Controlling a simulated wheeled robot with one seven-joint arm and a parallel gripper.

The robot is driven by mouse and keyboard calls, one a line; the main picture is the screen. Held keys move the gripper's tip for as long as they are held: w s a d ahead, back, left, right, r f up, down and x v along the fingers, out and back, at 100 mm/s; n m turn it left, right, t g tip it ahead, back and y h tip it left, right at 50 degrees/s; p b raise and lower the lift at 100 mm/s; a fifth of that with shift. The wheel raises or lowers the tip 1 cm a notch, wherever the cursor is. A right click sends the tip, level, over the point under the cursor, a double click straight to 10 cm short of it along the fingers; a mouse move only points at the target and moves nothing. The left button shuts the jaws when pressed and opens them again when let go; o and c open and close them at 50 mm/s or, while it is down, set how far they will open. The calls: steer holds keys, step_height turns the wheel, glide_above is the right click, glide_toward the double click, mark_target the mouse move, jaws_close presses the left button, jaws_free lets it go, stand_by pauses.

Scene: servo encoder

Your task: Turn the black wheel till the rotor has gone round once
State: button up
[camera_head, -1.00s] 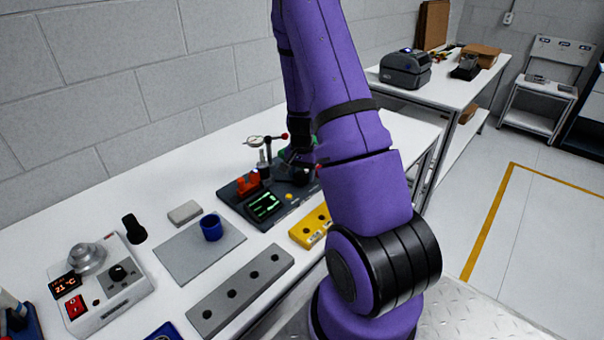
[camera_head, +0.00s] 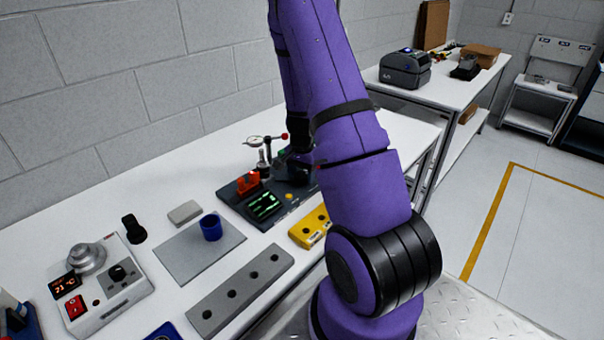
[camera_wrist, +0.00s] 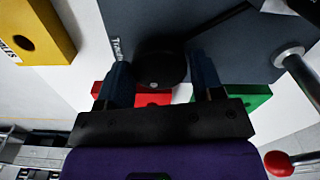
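The black wheel (camera_wrist: 160,66) sits on the dark servo board (camera_wrist: 230,45) and shows between my fingers in the wrist view. My gripper (camera_wrist: 160,75) has one finger on each side of the wheel, very close to its rim. I cannot tell whether the fingers press on it. In the head view the dark board (camera_head: 229,192) lies on the white bench, and my gripper (camera_head: 300,165) is at its far right part, mostly hidden by my arm. The board's small screen (camera_head: 263,205) shows green traces. I cannot make out the rotor.
A dial gauge (camera_head: 254,141) and a red-tipped lever (camera_head: 284,136) stand close to my gripper. A red block (camera_head: 247,182) is on the board. A yellow block (camera_head: 310,226) lies in front, and a blue cup (camera_head: 211,227) stands on a grey mat (camera_head: 180,256) to the left.

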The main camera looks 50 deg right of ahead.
mark_target(302, 175)
steer(key=shift+o, duration=1.3)
step_height(302, 175, up, 11)
steer(key=shift+a, duration=0.1)
steer(key=s+a+r+n+t+y, duration=0.15)
steer(key=a+r+n, duration=0.25)
steer(key=a+r, duration=0.45)
steer(key=s+a+r+n+t+h, duration=0.1)
steer(key=s+a+r+n, duration=0.15)
steer(key=a+r, duration=0.6)
steer(key=s+a+r+n+t, duration=0.1)
steer(key=s+a+r+n, duration=0.3)
steer(key=s, duration=0.3)
steer(key=s+a+r+n+t, duration=0.1)
steer(key=s+a+r+n, duration=0.4)
steer(key=s, duration=0.3)
steer(key=shift+a+r+t, duration=0.15)
steer(key=shift+a+t, duration=0.2)
steer(key=shift+a, duration=0.35)
